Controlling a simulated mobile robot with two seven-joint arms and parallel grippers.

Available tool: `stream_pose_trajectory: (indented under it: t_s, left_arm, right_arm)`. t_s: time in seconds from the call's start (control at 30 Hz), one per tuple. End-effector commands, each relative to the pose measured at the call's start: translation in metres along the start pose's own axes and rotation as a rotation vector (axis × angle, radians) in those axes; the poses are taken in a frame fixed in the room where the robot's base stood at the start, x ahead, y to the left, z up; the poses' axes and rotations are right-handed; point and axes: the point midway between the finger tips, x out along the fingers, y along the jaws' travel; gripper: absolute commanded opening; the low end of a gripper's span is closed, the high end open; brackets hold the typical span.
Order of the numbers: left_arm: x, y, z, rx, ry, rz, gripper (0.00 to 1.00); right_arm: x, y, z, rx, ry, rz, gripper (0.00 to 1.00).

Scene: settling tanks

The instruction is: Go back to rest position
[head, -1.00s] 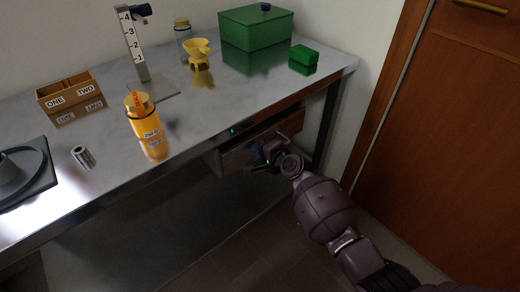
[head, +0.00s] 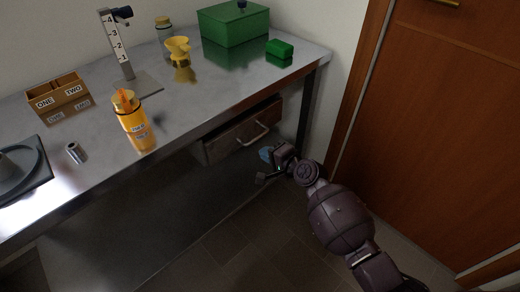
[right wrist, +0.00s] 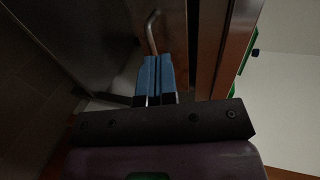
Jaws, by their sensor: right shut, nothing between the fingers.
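My right gripper (head: 265,164) is below the tabletop, in front of and a little below the drawer (head: 225,142) under the bench. In the right wrist view, the blue fingers of my right gripper (right wrist: 155,75) are together with nothing between them. The drawer's curved metal handle (head: 254,134) is free of the gripper in the head view. The handle also shows beyond the fingertips in the right wrist view (right wrist: 152,32). My left gripper is in neither view.
The metal bench (head: 200,95) holds an orange bottle (head: 132,115), a two-part wooden box (head: 60,96), a yellow funnel (head: 178,48), a numbered post (head: 118,45) and a green box (head: 235,25). A brown wooden door (head: 435,130) stands at right. The floor (head: 225,235) below is clear.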

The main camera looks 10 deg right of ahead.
Motion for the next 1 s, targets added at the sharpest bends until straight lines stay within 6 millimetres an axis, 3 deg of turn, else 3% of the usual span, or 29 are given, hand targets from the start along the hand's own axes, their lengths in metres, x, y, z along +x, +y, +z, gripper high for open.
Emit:
stream_pose_trajectory:
  t_s: [0.37,0.47,0.67,0.8,1.0]
  left_arm:
    - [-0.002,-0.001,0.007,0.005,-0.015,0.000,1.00]
    - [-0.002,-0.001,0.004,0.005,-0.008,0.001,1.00]
    - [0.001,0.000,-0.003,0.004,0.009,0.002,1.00]
    - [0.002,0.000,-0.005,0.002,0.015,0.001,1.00]
    - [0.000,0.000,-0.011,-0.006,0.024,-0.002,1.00]
  right_arm:
    - [-0.006,0.001,0.000,-0.025,0.000,0.001,0.00]
    - [-0.006,0.001,-0.002,-0.118,0.013,0.005,0.00]
    - [-0.015,-0.035,-0.011,-0.495,0.098,-0.012,0.00]
    - [-0.037,-0.043,-0.015,-0.719,0.168,0.009,0.00]
    - [-0.087,-0.030,-0.017,-0.999,0.263,0.093,0.00]
